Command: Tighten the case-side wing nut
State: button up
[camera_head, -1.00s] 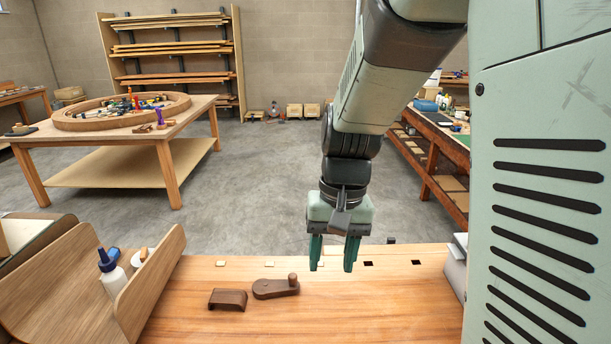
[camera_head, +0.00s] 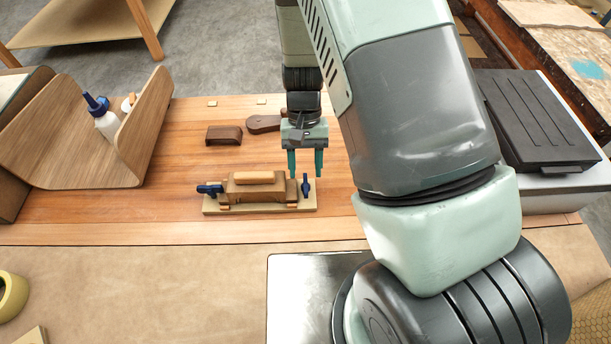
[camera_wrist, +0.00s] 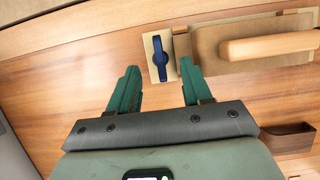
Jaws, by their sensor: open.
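A bent-wood clamping form (camera_head: 255,188) lies on a pale base board (camera_head: 262,210) on the bench, with a light wood bar (camera_head: 253,177) on top. A blue wing nut (camera_head: 306,186) stands at its right end, the side toward the dark-lidded case; another blue wing nut (camera_head: 210,189) is at its left end. My gripper (camera_head: 305,174) is open and empty, pointing down by the right wing nut. In the wrist view, this wing nut (camera_wrist: 160,58) shows between and just beyond my fingertips (camera_wrist: 159,67), with its wings running up and down the picture. I see no contact.
The dark-lidded case (camera_head: 535,120) stands at the right. A brown wood block (camera_head: 224,136) and a brown wooden piece (camera_head: 262,124) lie behind the form. A curved wooden holder (camera_head: 140,130) with a glue bottle (camera_head: 103,120) is at the left.

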aim_at(306, 182)
jog(key=shift+x, duration=1.85)
grip_shut()
